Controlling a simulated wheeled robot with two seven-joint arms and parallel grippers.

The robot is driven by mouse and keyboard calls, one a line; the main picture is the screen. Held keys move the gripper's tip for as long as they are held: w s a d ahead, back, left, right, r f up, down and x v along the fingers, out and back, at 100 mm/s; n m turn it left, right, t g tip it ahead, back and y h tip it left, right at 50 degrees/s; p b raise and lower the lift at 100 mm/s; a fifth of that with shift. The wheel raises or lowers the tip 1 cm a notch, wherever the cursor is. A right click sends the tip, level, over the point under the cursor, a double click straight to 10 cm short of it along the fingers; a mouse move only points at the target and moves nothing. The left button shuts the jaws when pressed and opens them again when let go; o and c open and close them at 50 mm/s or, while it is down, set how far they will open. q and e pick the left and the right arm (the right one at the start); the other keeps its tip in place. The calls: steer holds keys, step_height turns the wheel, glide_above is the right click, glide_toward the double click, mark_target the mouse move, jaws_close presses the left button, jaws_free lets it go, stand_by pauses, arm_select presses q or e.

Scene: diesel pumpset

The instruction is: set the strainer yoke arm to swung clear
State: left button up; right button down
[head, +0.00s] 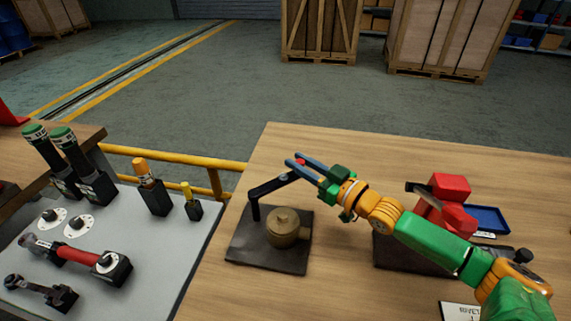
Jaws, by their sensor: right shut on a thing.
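The strainer yoke arm (270,186) is a dark bar on an upright post at the left back of a dark base plate (262,262). It reaches up and right, away from above the strainer. My right gripper (299,164) comes in from the right and is shut on the free end of the yoke arm, where a small red tip shows between the blue fingers. My left gripper is out of view.
On the wooden table (330,290) a red device (450,190) and a blue tray (488,219) stand to the right, partly behind my right arm. A grey panel (150,285) with levers and dials is at left. A yellow rail (215,165) runs behind it.

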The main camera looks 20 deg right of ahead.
steer(key=shift+w, duration=0.1)
stand_by(0.4)
steer(key=c, duration=0.7)
jaws_free()
steer(key=shift+s+d+f, duration=0.15)
steer(key=shift+s+d, duration=0.05)
steer(key=shift+s, duration=0.3)
steer(key=shift+p+v, duration=0.8)
steer(key=shift+v, duration=2.25)
